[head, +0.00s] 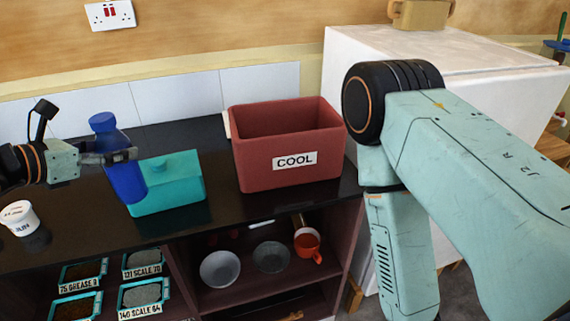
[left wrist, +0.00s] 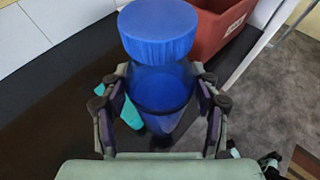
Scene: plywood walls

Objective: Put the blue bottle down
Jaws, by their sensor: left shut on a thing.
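The blue bottle (head: 124,178) is upright with a slight tilt in the head view, in front of the left end of a teal box. My left gripper (head: 112,157) comes in from the left and is shut around the bottle's upper part, below its cap. In the left wrist view the bottle (left wrist: 160,85) stands between the two fingers of the left gripper (left wrist: 160,115), its round cap toward the camera. I cannot tell whether the bottle's base touches the black counter (head: 195,225). My right arm fills the right of the head view, and its gripper is out of frame.
The teal lidded box (head: 178,190) sits right behind the bottle. A red bin (head: 260,170) labelled COOL stands to its right. A white cup (head: 18,218) stands at the far left. Bowls and an orange mug (head: 307,246) sit on the shelf below. Some counter between box and bin is clear.

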